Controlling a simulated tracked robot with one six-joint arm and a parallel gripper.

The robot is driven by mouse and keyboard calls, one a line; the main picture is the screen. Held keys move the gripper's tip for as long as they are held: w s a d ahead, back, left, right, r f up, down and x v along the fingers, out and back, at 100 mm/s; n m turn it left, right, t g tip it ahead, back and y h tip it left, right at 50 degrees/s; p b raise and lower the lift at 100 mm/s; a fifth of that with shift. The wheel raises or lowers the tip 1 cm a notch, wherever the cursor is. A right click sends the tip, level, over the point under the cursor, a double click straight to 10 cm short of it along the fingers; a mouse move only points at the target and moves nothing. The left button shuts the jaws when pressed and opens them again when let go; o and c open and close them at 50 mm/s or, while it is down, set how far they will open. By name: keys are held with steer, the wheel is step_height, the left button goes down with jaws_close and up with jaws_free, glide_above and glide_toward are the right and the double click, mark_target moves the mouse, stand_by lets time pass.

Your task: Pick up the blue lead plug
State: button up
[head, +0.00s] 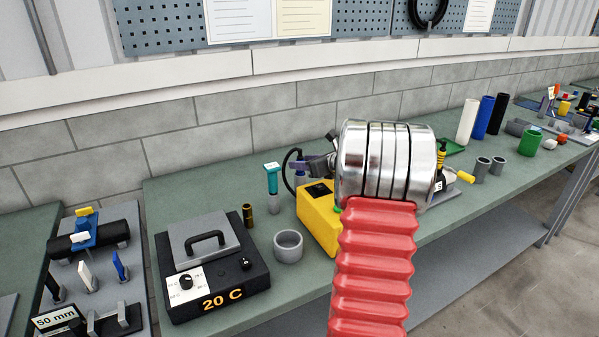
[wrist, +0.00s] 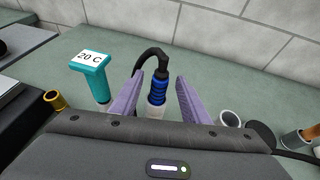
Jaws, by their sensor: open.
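The blue lead plug (wrist: 156,92) stands upright in the wrist view, ribbed blue with a black cable bending over to the left from its top. Its lower end meets a pale, whitish piece. My gripper (wrist: 162,80) is open, with one lilac finger on each side of the plug. I cannot tell whether either finger touches it; a gap shows on the right. In the head view my gripper (head: 312,167) is at the plug, left of my silver wrist. There the cable (head: 287,162) shows as a black arc, and the plug is mostly hidden by the fingers.
A teal-handled tool marked 20 C (wrist: 92,70) stands close left of the plug. A yellow box (head: 318,225), a grey cup (head: 288,246) and a black 20 C unit (head: 218,283) are in front on the green bench. The wall (head: 215,135) runs behind.

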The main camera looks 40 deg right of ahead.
steer(key=shift+x, duration=1.2)
steer(key=shift+c, duration=0.7)
jaws_close()
